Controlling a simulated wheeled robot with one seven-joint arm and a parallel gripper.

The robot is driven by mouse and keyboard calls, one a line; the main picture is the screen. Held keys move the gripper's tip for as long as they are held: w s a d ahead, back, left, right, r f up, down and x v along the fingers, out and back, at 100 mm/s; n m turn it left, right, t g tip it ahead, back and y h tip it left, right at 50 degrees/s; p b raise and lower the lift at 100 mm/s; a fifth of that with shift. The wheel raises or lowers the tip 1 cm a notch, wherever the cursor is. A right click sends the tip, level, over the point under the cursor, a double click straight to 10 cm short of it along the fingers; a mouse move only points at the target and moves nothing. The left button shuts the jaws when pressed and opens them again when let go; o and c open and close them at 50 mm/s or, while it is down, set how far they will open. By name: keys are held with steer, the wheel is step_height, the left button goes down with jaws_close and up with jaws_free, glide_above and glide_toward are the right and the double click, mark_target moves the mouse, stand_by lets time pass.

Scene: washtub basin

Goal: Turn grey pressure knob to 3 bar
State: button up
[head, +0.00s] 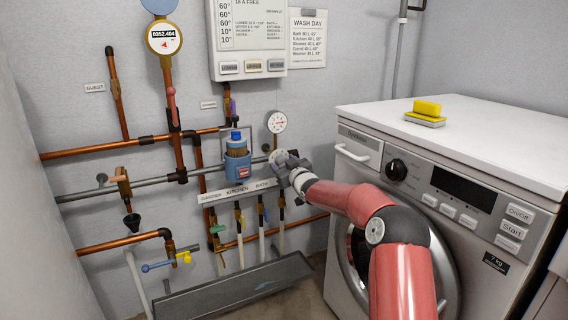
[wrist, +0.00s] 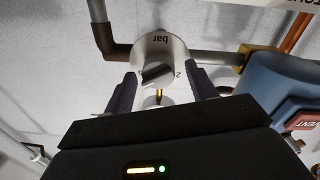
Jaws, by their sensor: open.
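The grey pressure knob (wrist: 157,72) sits at the middle of a round pale dial (wrist: 170,48) marked "bar", with a "2" at its right in the wrist view. The other dial marks are hard to read, so I cannot tell the setting. My gripper (wrist: 163,82) is open, with one dark finger on each side of the knob; gaps show between the fingers and the knob. In the head view my gripper (head: 283,163) is at the wall pipes, just below the round gauge (head: 277,121), and partly hides the dial (head: 277,156).
A labelled strip (head: 238,190) with several small valves is below.

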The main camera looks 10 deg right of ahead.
steer(key=shift+w, duration=0.15)
steer(key=shift+c, duration=0.4)
steer(key=c, duration=0.9)
